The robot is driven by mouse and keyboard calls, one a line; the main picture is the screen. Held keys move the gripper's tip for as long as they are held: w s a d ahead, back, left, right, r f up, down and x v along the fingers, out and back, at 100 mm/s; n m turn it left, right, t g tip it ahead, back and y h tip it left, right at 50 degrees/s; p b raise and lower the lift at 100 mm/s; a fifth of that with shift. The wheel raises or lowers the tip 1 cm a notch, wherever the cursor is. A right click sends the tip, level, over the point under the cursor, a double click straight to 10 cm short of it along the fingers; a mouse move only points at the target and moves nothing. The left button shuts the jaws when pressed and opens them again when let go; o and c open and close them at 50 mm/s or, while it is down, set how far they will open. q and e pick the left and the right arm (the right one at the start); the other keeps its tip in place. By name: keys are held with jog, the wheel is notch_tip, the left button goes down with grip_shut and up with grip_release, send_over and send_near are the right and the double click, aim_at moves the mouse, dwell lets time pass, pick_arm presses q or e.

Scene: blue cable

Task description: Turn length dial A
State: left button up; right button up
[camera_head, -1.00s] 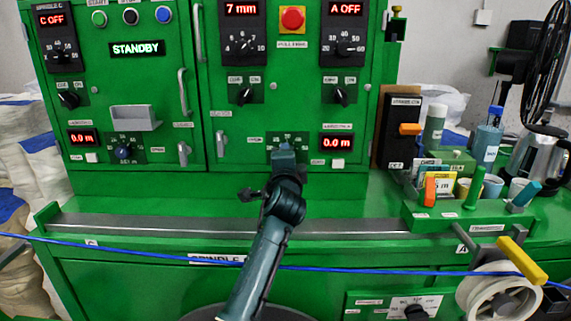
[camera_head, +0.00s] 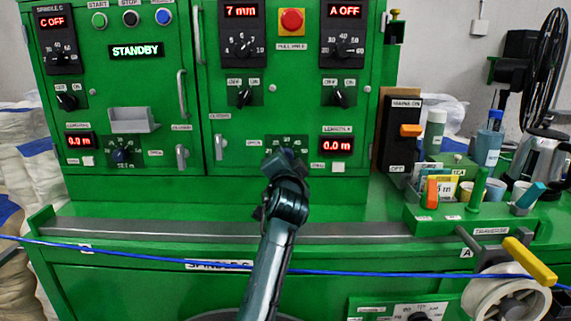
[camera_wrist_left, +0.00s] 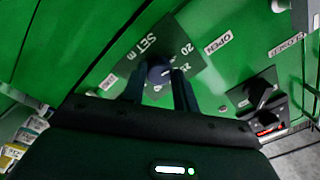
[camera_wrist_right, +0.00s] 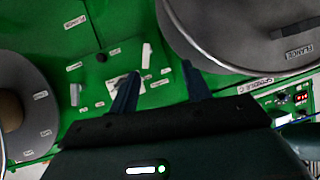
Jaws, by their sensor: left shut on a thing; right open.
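Length dial A (camera_head: 287,142) is on the green cabinet front, below the A OFF panel, mostly hidden by my left gripper (camera_head: 287,160). In the left wrist view its dark round knob (camera_wrist_left: 159,71) sits between the fingers of my left gripper (camera_wrist_left: 158,82), which is shut on it. SET m and the numbers 20 and 25 show on the plate around the knob. The length A display (camera_head: 337,144) reads 0.0 m. My right gripper (camera_wrist_right: 160,78) is open and empty in the right wrist view, and is not in the head view.
Length dial C (camera_head: 121,156) is at the left, with its display at 0.0 m. A blue cable (camera_head: 380,274) runs across the front. A white spool (camera_head: 506,293) with a yellow handle is at lower right. Cups and bottles crowd the right shelf.

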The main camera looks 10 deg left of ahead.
dwell(0.3)
pick_arm(q)
jog(key=o, duration=1)
jog(key=shift+c, duration=0.2)
